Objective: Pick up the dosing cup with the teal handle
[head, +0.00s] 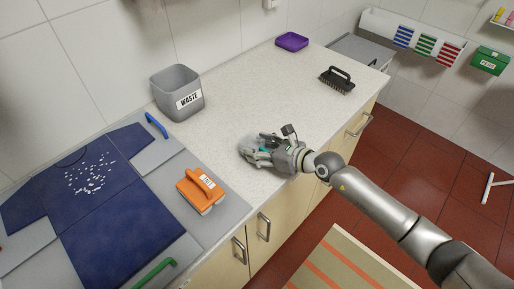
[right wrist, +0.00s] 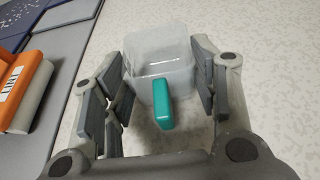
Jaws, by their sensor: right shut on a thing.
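The dosing cup is a clear, squarish cup (right wrist: 158,58) with a teal handle (right wrist: 163,104), pointing toward my wrist in the right wrist view. In the head view only a little of the pale cup and teal shows, mostly hidden by my right gripper (head: 262,154). My right gripper (right wrist: 163,82) is shut on the dosing cup, with its finger pads on the left and right sides of it and the handle between them. The cup is at or just above the speckled counter; I cannot tell whether it touches. My left gripper is not in view.
A grey waste bin (head: 176,92), a purple tray (head: 291,41) and a black brush (head: 338,79) stand farther back. The counter (head: 262,85) between them is clear.

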